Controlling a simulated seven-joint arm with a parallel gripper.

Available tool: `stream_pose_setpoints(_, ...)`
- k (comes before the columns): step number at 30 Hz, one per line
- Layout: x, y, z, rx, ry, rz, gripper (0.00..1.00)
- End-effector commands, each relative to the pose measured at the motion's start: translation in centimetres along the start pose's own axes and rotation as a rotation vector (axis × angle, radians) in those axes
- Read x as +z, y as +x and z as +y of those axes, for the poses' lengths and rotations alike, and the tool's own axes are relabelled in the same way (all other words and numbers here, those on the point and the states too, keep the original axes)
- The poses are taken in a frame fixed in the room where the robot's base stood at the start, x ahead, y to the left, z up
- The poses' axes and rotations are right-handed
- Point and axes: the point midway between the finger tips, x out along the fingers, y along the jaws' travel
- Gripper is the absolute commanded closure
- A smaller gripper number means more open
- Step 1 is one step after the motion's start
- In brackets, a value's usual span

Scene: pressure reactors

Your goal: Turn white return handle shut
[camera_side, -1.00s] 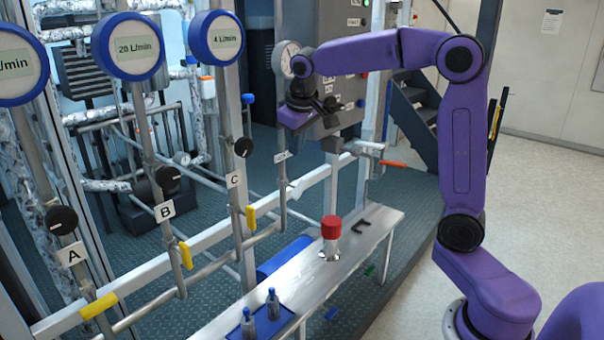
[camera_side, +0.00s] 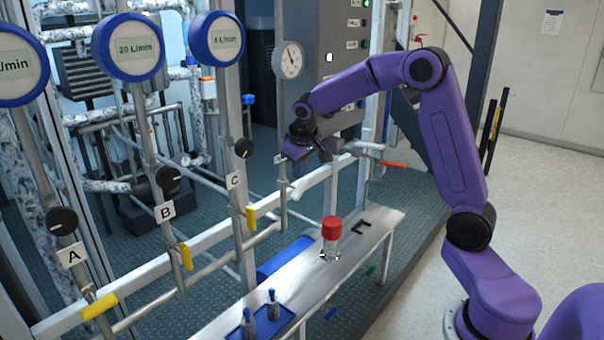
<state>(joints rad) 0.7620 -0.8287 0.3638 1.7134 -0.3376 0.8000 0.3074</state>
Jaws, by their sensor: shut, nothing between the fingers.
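The white return handle (camera_side: 295,190) is a small lever on the vertical pipe at the right end of the row. It slants up and to the right from the pipe. My gripper (camera_side: 324,155) hangs above the handle and a little to its right in the picture, apart from it. The fingers are small and dark here. They are shut and hold nothing. The pipe's round dial gauge (camera_side: 289,59) stands above the handle, left of my arm.
Yellow handles (camera_side: 186,255) sit on the pipes to the left. A metal bench (camera_side: 300,286) below carries a red-capped container (camera_side: 331,236) and small grey bottles (camera_side: 272,305). An orange-handled part (camera_side: 392,164) sticks out behind my gripper on the right.

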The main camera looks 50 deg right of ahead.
Motion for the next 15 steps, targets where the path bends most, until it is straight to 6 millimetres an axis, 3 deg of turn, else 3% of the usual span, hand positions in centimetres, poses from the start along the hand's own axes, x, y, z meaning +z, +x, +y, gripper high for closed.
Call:
stream_pose_setpoints(6, 0.5, 1.7, 0.7, 0.0, -0.002, -0.001, 1.0)
stream_pose_setpoints(15, 0.6, 1.9, 0.8, -0.001, -0.002, 0.0, 1.0)
